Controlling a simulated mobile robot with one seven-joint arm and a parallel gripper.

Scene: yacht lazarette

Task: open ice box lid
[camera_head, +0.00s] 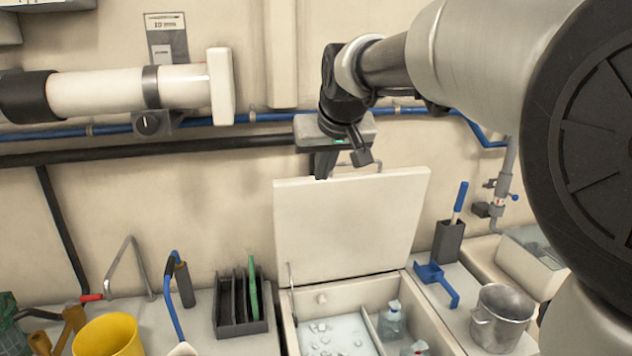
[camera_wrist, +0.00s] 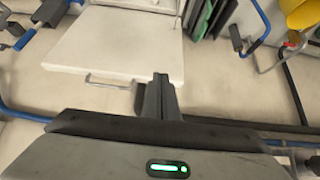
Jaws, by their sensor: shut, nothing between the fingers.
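The ice box lid (camera_head: 350,225) is a white panel standing raised, nearly upright, at the back of the ice box (camera_head: 440,340). The box is open below it, with ice pieces (camera_head: 335,338) and bottles inside. A thin metal handle (camera_head: 355,164) runs at the lid's top edge. My gripper (camera_head: 322,172) is shut and empty, at the top edge of the lid near its left part. In the wrist view the lid (camera_wrist: 120,42) fills the upper left, its handle (camera_wrist: 108,82) shows at its edge, and my gripper's fingers (camera_wrist: 160,92) are beside the handle, not around it. Contact with the lid is unclear.
A yellow bucket (camera_head: 108,338) and a dark divided rack (camera_head: 240,312) stand left of the box. A blue scoop (camera_head: 437,280) and a metal pot (camera_head: 500,318) are on the right. Pipes, a blue hose (camera_head: 270,117) and a white cylinder (camera_head: 110,90) line the wall behind.

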